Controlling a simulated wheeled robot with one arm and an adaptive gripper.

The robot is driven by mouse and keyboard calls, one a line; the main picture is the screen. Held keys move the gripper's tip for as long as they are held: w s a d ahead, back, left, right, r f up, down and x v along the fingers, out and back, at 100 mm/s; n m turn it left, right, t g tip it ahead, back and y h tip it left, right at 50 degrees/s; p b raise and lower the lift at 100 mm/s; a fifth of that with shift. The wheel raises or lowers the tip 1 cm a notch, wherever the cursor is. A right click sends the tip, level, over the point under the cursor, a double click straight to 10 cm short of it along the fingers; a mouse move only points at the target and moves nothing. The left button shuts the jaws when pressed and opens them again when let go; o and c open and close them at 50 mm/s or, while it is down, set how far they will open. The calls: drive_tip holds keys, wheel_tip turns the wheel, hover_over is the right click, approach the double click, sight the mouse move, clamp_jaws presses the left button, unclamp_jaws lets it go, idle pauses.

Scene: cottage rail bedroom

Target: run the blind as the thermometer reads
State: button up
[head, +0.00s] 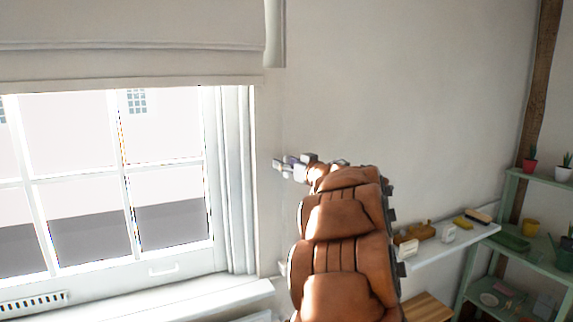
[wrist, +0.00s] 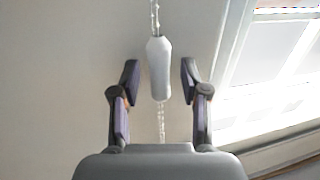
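The pale roman blind (head: 130,40) hangs over the upper part of the window, with its lower edge above the panes. A white bead chain with a long white toggle (wrist: 158,68) hangs in the wrist view. My gripper (head: 290,165) is raised near the wall just right of the window frame. Its two fingers are apart in the wrist view, one on each side of the toggle, with gaps on both sides. I cannot tell whether the toggle is level with the fingertips or beyond them. The chain cannot be made out in the head view. I cannot make out a thermometer.
The window (head: 120,180) has a white sill (head: 200,298) below it. A white wall shelf (head: 455,243) with several small items is right of my arm. A green shelf unit (head: 510,250) with pots stands at the far right. The wall above the shelf is bare.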

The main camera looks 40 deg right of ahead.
clamp_jaws()
drive_tip(key=shift+f, duration=0.1)
idle(0.5)
